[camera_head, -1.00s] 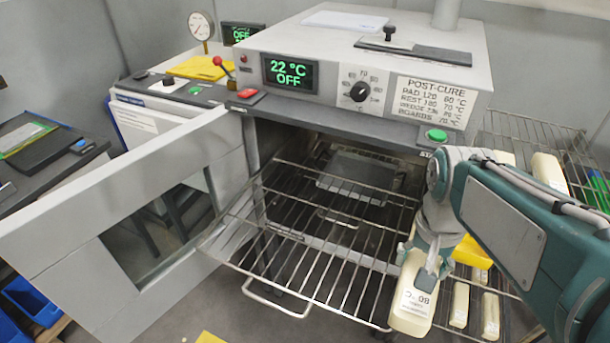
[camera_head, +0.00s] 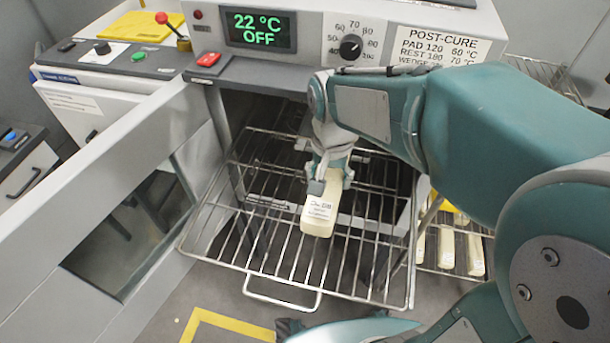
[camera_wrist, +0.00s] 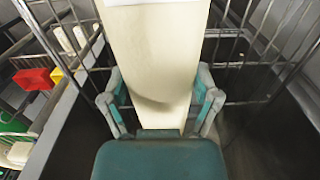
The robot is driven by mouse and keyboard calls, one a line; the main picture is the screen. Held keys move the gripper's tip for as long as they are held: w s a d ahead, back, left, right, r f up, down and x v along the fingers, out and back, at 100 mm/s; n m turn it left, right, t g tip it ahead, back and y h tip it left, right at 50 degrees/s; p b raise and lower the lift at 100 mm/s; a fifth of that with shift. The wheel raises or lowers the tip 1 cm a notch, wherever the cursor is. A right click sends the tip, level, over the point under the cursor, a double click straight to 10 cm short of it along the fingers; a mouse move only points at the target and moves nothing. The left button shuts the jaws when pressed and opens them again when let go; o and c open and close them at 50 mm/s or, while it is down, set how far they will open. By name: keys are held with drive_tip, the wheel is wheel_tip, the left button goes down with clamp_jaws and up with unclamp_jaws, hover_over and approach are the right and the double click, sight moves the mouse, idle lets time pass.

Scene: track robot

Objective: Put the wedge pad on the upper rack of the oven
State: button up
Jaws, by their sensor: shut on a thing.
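The oven (camera_head: 312,45) stands ahead with its door (camera_head: 75,205) swung open to the left. Its upper wire rack (camera_head: 340,290) is pulled out towards me. My gripper (camera_head: 330,184) is shut on a cream pad (camera_head: 322,208) with a white printed label, which I take as the wedge pad. The pad hangs over the middle of the pulled-out rack, tilted, with its labelled end towards me. I cannot tell whether it touches the wires. In the wrist view, the pad (camera_wrist: 158,50) lies between both fingers of my gripper (camera_wrist: 160,90), with rack bars beyond.
Several cream pads (camera_head: 447,248) lie on a lower wire rack at the right. The oven display (camera_head: 260,29) reads 22 °C OFF. A red-knobbed lever (camera_head: 162,18) stands on the left bench. The wrist view shows a red bin (camera_wrist: 33,79). The pulled-out rack looks bare around the pad.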

drive_tip(key=a+f, duration=0.1)
drive_tip(key=w+a+f, duration=0.1)
drive_tip(key=f, duration=0.1)
drive_tip(key=w+a+f, duration=0.1)
drive_tip(key=shift+f, duration=0.25)
drive_tip(key=shift+w+f, duration=0.2)
drive_tip(key=shift+f, duration=0.3)
wheel_tip(320, 180, down, 2)
drive_tip(key=shift+a+f, duration=0.1)
drive_tip(key=shift+f, duration=0.15)
drive_tip(key=shift+w+a+f, duration=0.1)
drive_tip(key=shift+f, duration=0.25)
drive_tip(key=shift+a+f, duration=0.1)
drive_tip(key=shift+a, duration=0.1)
drive_tip(key=shift+d, duration=0.1)
drive_tip(key=o, duration=1)
drive_tip(key=shift+d+f, duration=0.1)
